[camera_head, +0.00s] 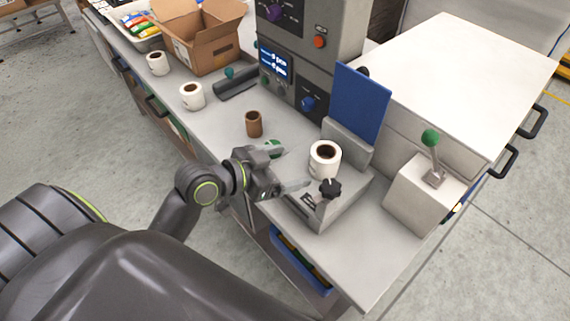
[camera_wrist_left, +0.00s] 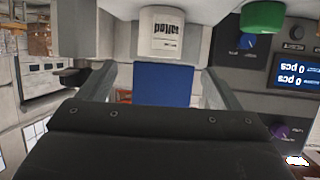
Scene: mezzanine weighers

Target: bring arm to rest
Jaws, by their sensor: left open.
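My left gripper (camera_head: 294,166) is open and empty above the bench, left of a white labelled cup (camera_head: 324,160) with dark contents. The cup stands upright on the grey weigher block (camera_head: 347,205), and a gap shows between it and the fingers. In the left wrist view, which is upside down, the cup (camera_wrist_left: 160,35) appears beyond and between the open fingers (camera_wrist_left: 157,72), with nothing held. My left arm reaches in from the left over the bench edge. My right gripper is not in view.
A black knob (camera_head: 330,188) sits on the weigher's front, and a blue panel (camera_head: 360,103) stands behind. A brown cup (camera_head: 254,124), white cups (camera_head: 192,97) and a cardboard box (camera_head: 204,38) stand along the bench. A green-knobbed lever box (camera_head: 422,197) is at right.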

